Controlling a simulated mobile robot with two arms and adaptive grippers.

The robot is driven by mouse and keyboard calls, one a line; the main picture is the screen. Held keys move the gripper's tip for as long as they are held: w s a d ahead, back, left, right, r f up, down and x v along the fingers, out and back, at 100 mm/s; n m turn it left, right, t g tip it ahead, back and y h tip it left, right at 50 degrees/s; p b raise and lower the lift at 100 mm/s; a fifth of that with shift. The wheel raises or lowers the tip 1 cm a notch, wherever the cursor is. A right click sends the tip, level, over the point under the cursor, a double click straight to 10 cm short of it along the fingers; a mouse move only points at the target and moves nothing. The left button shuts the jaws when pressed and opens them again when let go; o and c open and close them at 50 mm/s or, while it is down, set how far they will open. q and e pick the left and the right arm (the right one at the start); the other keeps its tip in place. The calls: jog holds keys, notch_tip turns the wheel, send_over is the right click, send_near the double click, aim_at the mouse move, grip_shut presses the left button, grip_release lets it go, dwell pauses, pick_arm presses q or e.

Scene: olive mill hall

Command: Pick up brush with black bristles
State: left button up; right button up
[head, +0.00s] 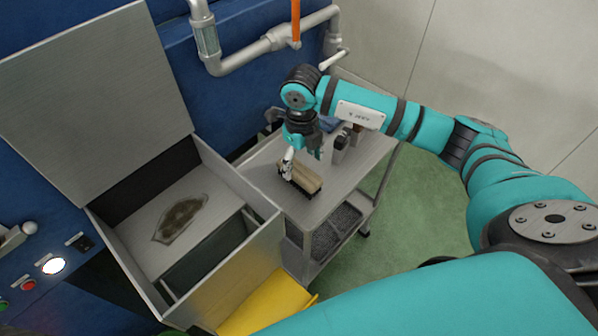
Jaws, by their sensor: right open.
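The brush (301,178) has a pale wooden block with dark bristles showing along its lower edge. It lies on the grey metal cart top (325,203), near the cart's left end. My right gripper (302,160) points down over the brush, open. One pale fingertip appears at the brush's far left end; I cannot tell whether it touches. The fingers hide a little of the brush's far side. My left gripper is not in view.
Several small bottles or boxes (340,145) and a blue cloth (328,123) sit behind the gripper on the cart. An open metal bin (262,245) with a raised lid (95,85) stands left. A yellow object (265,300) lies below it. Green floor (425,215) is clear at right.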

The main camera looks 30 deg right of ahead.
aim_at(301, 171)
notch_tip(301, 171, down, 2)
jog(key=f, duration=0.1)
jog(key=f+p, duration=0.1)
jog(key=f, duration=0.2)
jog(key=shift+w+f+p, duration=0.2)
jog(key=shift+w+p, duration=0.05)
jog(key=shift+p, duration=0.05)
jog(key=shift+f, duration=0.25)
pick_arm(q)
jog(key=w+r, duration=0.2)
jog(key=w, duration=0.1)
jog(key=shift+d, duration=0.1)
pick_arm(e)
jog(key=c, duration=1.4)
